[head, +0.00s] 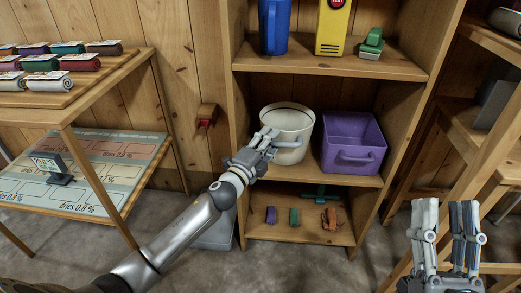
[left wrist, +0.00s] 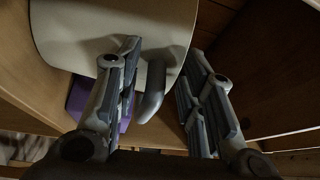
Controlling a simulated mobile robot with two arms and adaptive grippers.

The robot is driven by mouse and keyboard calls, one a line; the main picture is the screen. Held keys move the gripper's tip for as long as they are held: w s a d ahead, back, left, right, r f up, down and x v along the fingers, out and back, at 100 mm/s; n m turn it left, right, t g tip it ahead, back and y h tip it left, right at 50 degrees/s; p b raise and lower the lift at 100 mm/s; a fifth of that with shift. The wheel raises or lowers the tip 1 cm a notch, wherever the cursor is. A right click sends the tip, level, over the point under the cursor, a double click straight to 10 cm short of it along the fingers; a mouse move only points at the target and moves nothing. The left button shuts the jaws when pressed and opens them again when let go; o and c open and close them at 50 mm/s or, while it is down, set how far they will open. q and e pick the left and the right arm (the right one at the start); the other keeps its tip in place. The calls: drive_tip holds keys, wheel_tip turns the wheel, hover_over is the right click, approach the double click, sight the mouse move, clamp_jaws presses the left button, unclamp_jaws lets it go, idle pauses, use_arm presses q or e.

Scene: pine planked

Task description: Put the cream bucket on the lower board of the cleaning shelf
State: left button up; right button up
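The cream bucket (head: 290,119) stands upright on the middle visible board of the wooden shelf (head: 335,172), left of a purple bin (head: 352,142). My left gripper (head: 266,143) is at the bucket's front left side. In the left wrist view the bucket (left wrist: 75,30) fills the top, and its grey handle (left wrist: 152,95) lies between my left fingers (left wrist: 165,90), which are apart; I see clear space on the right of the handle. My right gripper (head: 447,210) is open and empty at the lower right, away from the shelf.
The bottom board (head: 270,229) holds small brushes and blocks. The upper board holds a blue jug (head: 274,25), a yellow box (head: 332,28) and a green item (head: 371,44). A table with rolled cloths (head: 75,90) stands left. A wooden frame (head: 455,150) stands right.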

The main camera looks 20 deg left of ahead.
use_arm(q)
drive_tip(key=s+a+p, duration=0.1)
drive_tip(key=s+a, duration=0.1)
drive_tip(key=s, duration=0.8)
drive_tip(key=s+d+r+n+t+h, duration=0.2)
drive_tip(key=s+d+r+n, duration=0.9)
drive_tip(key=s+n, duration=0.3)
drive_tip(key=shift+s+d+r+n, duration=0.25)
drive_tip(key=shift+s+d+n, duration=0.25)
drive_tip(key=shift+n, duration=0.6)
use_arm(e)
wheel_tip(320, 180, down, 6)
drive_tip(key=w+g+h, duration=0.1)
drive_tip(key=w+g, duration=0.2)
drive_tip(key=shift+r+g, duration=0.25)
drive_tip(key=shift+g, duration=0.05)
use_arm(q)
drive_tip(key=shift+w+d+f+p, duration=0.1)
drive_tip(key=shift+w+p, duration=0.05)
drive_tip(key=shift+p, duration=0.15)
